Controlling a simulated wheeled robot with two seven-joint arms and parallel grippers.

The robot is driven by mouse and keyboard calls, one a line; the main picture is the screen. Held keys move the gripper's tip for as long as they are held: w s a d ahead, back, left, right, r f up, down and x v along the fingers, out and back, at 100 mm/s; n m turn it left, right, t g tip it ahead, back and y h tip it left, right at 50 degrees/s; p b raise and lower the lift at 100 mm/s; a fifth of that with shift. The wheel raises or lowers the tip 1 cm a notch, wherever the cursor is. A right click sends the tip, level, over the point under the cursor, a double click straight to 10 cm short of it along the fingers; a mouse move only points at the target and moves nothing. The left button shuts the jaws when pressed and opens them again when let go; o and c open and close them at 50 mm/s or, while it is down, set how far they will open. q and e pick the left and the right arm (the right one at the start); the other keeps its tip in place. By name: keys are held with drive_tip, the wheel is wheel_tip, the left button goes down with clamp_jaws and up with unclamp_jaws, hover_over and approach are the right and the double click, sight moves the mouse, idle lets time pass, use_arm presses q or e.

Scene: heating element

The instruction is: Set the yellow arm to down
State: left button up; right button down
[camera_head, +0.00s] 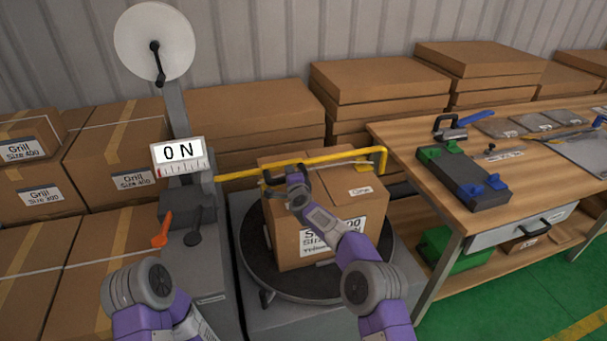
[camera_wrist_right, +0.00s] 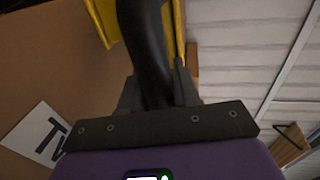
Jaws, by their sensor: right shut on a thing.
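The yellow arm (camera_head: 330,157) runs nearly level from the grey machine post on the left, across above the cardboard box, to a bent end at the right. Its black handle (camera_wrist_right: 143,35) shows in the right wrist view, with yellow parts of the arm (camera_wrist_right: 179,30) beside it. My right gripper (camera_head: 274,179) is at the arm over the box's top left. In the wrist view its fingers (camera_wrist_right: 157,88) are shut on the black handle. My left arm shows at the bottom left, but its gripper is out of view.
The box (camera_head: 290,235) stands on a round black turntable (camera_head: 385,262). A wooden workbench (camera_head: 410,140) stands at right; stacked boxes (camera_head: 45,195) fill the left and back.

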drive_tip(key=shift+a+f, duration=0.1)
drive_tip(key=shift+f, duration=0.05)
drive_tip(key=c, duration=0.9)
unclamp_jaws()
drive_tip(key=shift+s, duration=0.15)
drive_tip(key=shift+s+d+b, duration=0.25)
drive_tip(key=shift+s+b, duration=0.1)
drive_tip(key=shift+s, duration=0.1)
drive_tip(key=v, duration=0.4)
drive_tip(key=shift+s+r+b, duration=0.15)
drive_tip(key=shift+r+b, duration=0.1)
drive_tip(key=shift+b, duration=0.05)
drive_tip(key=shift+v, duration=1)
